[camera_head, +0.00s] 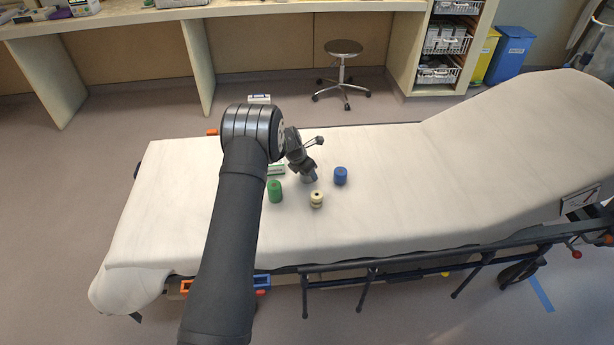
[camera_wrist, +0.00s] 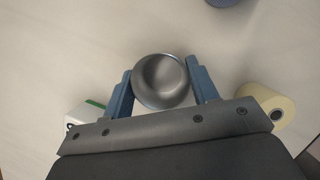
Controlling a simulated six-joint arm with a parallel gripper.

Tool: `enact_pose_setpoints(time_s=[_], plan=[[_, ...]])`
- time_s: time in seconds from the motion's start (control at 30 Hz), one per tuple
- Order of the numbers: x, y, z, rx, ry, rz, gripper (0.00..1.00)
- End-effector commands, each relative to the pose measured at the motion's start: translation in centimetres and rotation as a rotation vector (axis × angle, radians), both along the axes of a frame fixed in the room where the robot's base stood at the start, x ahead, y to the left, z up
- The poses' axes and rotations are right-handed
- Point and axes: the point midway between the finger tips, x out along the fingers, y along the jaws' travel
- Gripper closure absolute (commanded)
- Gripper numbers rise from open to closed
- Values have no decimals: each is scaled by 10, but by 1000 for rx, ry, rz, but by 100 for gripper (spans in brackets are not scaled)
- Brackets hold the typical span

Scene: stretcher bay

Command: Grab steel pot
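The steel pot (camera_wrist: 162,80) is a small round grey metal vessel with an open top. In the wrist view it lies between the two fingers of my gripper (camera_wrist: 160,84), with one finger close along each side. Whether the fingers press on it or stand just clear of it I cannot tell. In the head view my gripper (camera_head: 305,168) points down at the white stretcher, and the pot (camera_head: 310,178) shows only partly below it. I see no clear gap between the pot and the sheet.
On the stretcher (camera_head: 400,210) stand a green cylinder (camera_head: 274,191) to the left, a cream roll (camera_head: 316,200) in front and a blue cylinder (camera_head: 340,176) to the right. A white-and-green box (camera_head: 277,169) sits partly behind my arm. The sheet further right is clear.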

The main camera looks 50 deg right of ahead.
Motion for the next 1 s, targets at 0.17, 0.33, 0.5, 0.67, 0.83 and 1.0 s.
enact_pose_setpoints(time_s=[0.17, 0.33, 0.5, 0.67, 0.83, 1.0], plan=[[0, 0, 0, 0, 0, 0, 71], [0, 0, 0, 0, 0, 0, 71], [0, 0, 7, -1, -1, 0, 71], [1, -1, 28, -2, -3, -1, 71], [-23, 0, 55, 3, -3, -3, 71], [-63, 1, 79, 2, -2, -2, 71]])
